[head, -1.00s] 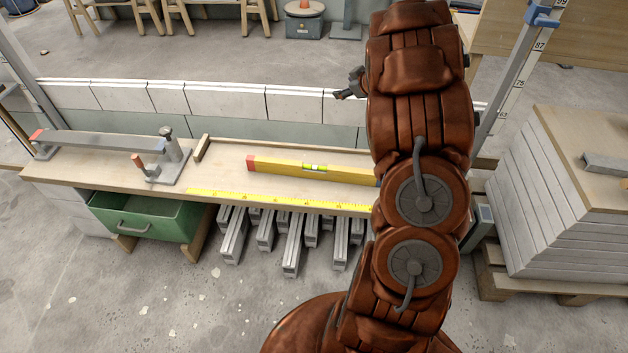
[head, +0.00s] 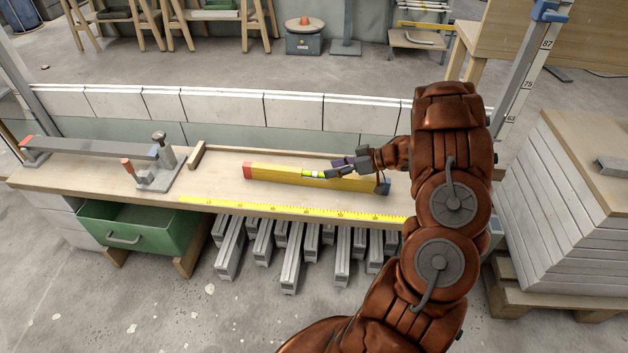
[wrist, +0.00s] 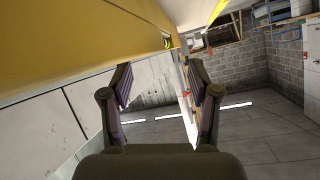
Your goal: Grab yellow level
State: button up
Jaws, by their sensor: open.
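The yellow level (head: 280,174) lies lengthwise on the wooden workbench (head: 225,183). It has a red end at left, a dark blue end at right and a green vial near its middle. My gripper (head: 338,168) is at the level's right half, overlapping it in the head view; contact cannot be told there. In the wrist view the level (wrist: 70,45) is large and close across the upper left. My gripper (wrist: 158,100) is open there, with nothing between its fingers.
A yellow measuring strip (head: 290,209) runs along the bench's front edge. A grey clamp device (head: 158,165) with a long bar stands at the bench's left. A green drawer (head: 140,230) is open below. Grey metal profiles (head: 290,265) lie under the bench. A panel stack (head: 560,190) stands at right.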

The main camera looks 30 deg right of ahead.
aim_at(320, 172)
jog(key=shift+b+x, duration=0.75)
jog(key=shift+x, duration=1.75)
jog(key=shift+f, duration=0.1)
jog(key=shift+c, duration=0.4)
grip_shut()
